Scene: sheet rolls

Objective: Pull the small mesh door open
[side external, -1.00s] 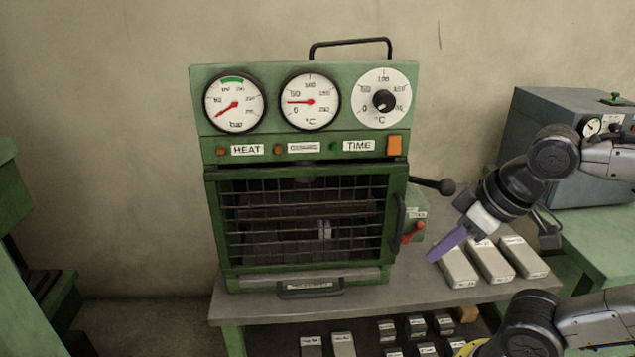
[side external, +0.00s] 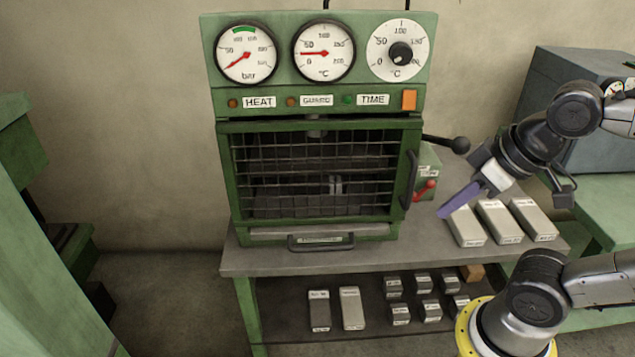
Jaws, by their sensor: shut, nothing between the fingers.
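The green machine (side external: 318,110) stands on the grey bench top. Its small mesh door (side external: 318,172), a green frame with a wire grid, is closed across the front opening. A dark vertical handle (side external: 410,180) is on the door's right edge. My gripper (side external: 450,210) is at the right of the door handle, apart from it, above the bench. Its purple fingers are together and hold nothing. The fingers point down and left, toward the machine.
A black-knobbed lever (side external: 460,145) and a red lever (side external: 425,190) stick out right of the machine. Pale labelled blocks (side external: 500,222) lie below and right of my gripper. A lower drawer handle (side external: 320,242) sits under the door. Several small blocks (side external: 422,285) are on the lower shelf.

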